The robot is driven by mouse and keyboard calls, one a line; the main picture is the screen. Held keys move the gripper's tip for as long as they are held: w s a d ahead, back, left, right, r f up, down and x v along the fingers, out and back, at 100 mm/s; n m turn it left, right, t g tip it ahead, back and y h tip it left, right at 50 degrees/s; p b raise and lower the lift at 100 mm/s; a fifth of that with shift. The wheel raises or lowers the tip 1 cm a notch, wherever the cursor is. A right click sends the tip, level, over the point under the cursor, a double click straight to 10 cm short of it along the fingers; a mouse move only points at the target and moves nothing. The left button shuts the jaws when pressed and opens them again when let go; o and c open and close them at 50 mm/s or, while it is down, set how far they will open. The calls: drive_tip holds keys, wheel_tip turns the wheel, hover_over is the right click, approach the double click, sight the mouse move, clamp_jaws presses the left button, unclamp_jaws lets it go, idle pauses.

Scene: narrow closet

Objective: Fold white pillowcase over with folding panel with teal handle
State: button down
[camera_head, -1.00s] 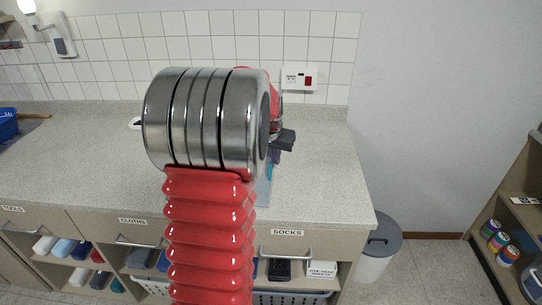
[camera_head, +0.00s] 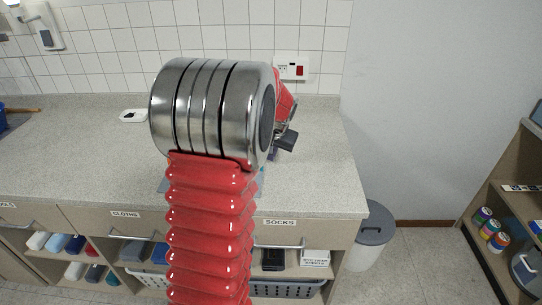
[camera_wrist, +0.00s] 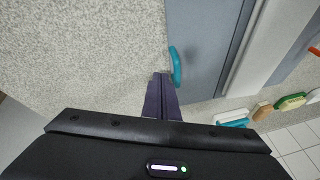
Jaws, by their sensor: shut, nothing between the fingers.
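My gripper (camera_wrist: 162,97) is shut and empty, its dark purple fingers together above the speckled counter in the wrist view. The teal handle (camera_wrist: 176,66) is just beyond and right of the fingertips, with a small apparent gap; I cannot tell whether they touch. It sits at the edge of the grey-blue folding panel (camera_wrist: 207,45). In the head view my gripper (camera_head: 287,141) shows as a dark tip right of my arm, which hides most of the panel; a pale blue strip of panel (camera_head: 261,181) shows beside the arm.
The counter (camera_head: 320,175) is clear right of my arm, with a tiled wall and socket (camera_head: 292,67) behind. A grey-lidded bin (camera_head: 372,235) stands at the counter's right end. Shelves (camera_head: 490,205) stand far right.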

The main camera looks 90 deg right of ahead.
drive_tip(key=shift+r, duration=0.45)
drive_tip(key=s+a+r, duration=0.4)
drive_tip(key=s+a, duration=0.1)
drive_tip(key=s, duration=0.4)
drive_tip(key=shift+s+r, duration=0.2)
drive_tip(key=shift+r, duration=0.15)
idle(0.8)
